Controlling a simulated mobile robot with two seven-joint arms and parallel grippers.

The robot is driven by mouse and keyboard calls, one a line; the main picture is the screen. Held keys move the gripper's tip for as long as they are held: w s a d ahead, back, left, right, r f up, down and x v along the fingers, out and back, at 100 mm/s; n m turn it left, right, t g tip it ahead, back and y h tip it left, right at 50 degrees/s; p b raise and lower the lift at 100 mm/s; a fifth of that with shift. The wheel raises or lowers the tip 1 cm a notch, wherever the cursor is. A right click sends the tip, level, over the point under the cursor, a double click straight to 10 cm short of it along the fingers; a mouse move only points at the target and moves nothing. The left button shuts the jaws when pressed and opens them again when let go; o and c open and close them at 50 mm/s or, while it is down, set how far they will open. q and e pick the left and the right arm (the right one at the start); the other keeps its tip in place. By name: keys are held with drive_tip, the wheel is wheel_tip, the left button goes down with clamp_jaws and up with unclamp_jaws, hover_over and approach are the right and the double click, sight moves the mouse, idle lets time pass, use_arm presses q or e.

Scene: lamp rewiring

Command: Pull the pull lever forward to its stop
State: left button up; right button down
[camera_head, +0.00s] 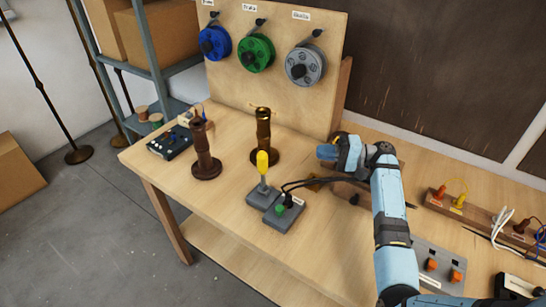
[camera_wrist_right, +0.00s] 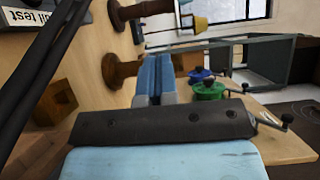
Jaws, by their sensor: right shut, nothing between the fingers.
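The lever has a yellow handle (camera_head: 262,160) that stands close to upright on a grey base (camera_head: 259,194) at the middle of the bench. Beside it a second grey block (camera_head: 285,213) has a green knob (camera_head: 280,209) and black cables running into it. My right gripper (camera_head: 327,153) is to the right of the handle, apart from it, above the bench. Its blue fingers also show in the right wrist view (camera_wrist_right: 153,80), shut with nothing between them. A label (camera_wrist_right: 30,18) reading "...ull test" is cut off at the top left there. My left gripper is out of view.
Two brown turned lamp columns (camera_head: 205,152) (camera_head: 263,137) stand behind the lever. A black box (camera_head: 170,142) is at the bench's left. The bench front left of the lever is clear.

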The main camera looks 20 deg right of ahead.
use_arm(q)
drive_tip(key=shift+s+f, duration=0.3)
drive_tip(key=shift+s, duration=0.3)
use_arm(e)
drive_tip(key=p, duration=0.4)
hover_over(263, 176)
drive_tip(key=d, duration=0.4)
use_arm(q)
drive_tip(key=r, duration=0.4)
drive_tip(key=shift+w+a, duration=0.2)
use_arm(e)
drive_tip(key=shift+w+d, duration=0.2)
drive_tip(key=shift+w, duration=0.2)
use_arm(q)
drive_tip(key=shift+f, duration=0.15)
use_arm(e)
drive_tip(key=shift+s, duration=0.1)
